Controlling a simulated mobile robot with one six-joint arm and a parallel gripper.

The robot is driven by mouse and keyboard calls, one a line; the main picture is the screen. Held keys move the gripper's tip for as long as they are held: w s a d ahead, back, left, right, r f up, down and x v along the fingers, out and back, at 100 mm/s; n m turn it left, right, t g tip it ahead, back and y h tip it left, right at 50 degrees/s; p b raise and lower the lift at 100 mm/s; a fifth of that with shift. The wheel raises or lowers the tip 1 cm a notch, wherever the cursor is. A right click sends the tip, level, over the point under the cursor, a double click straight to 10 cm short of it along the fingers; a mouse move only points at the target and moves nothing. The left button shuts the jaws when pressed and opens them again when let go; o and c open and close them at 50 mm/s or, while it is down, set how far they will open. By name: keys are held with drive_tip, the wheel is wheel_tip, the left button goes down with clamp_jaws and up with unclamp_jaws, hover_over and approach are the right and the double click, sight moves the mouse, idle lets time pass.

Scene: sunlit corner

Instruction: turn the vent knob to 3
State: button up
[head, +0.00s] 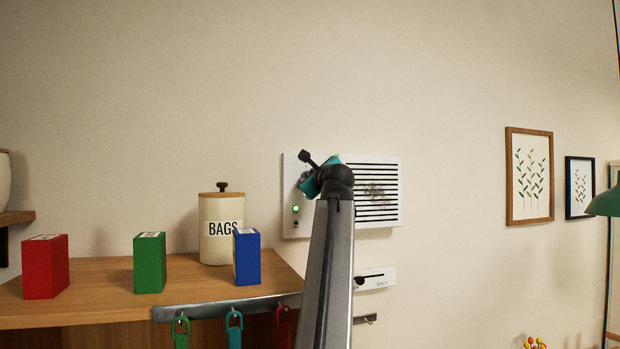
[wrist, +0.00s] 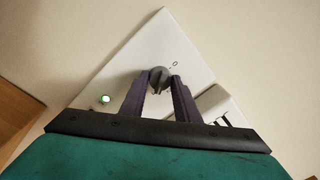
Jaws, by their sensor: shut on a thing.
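The vent (head: 385,218) is a white wall panel with dark horizontal slats and a grey smudge on them. Its white plate also shows in the wrist view (wrist: 163,38), turned at an angle. The vent knob (wrist: 158,77) is a small dark grey round knob with a "0" mark beside it on the plate. My gripper (wrist: 159,82) is shut on the knob, one purple-grey finger on each side. The other dial marks cannot be read. In the head view my arm hides the knob and the left part of the slats.
A green light glows on the vent panel (wrist: 105,99). A small white slider panel (head: 378,277) sits below the vent. At left, a wooden shelf (head: 90,308) holds red (head: 45,267), green (head: 149,263) and blue (head: 247,258) boxes and a BAGS canister (head: 213,245).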

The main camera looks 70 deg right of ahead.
drive_tip(key=shift+f, duration=0.1)
drive_tip(key=o, duration=1)
drive_tip(key=shift+o, duration=0.2)
drive_tip(key=shift+a, duration=0.1)
drive_tip(key=b+v, duration=0.1)
drive_tip(key=v, duration=1.2)
drive_tip(key=shift+s+a, duration=0.15)
drive_tip(key=shift+a, duration=0.1)
